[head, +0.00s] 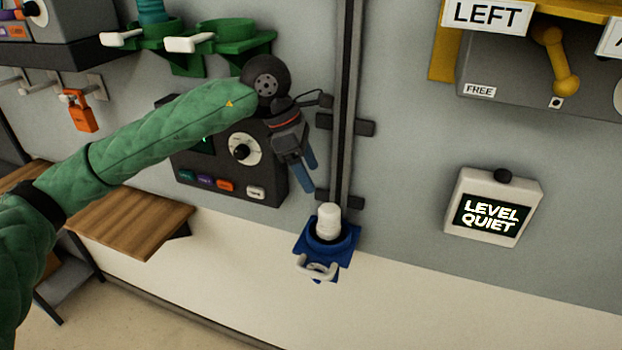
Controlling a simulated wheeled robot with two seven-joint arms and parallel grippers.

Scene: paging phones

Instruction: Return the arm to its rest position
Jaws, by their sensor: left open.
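My left arm, in a green quilted sleeve, reaches in from the left. My left gripper (305,174) has blue fingertips that point down and stand apart, with nothing between them. It hangs in front of the dark control panel (232,190), near its right side, above and to the left of a white cylinder (328,221) in a blue holder (346,246). Whether the gripper touches the panel cannot be told. My right gripper is not in view.
A dark vertical rail (346,100) runs up the grey wall beside my gripper. Green holders (232,45) with white handles are above my arm. A wooden shelf (130,215) lies below it. A "LEVEL QUIET" display (492,208) and a yellow lever (556,62) are at the right.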

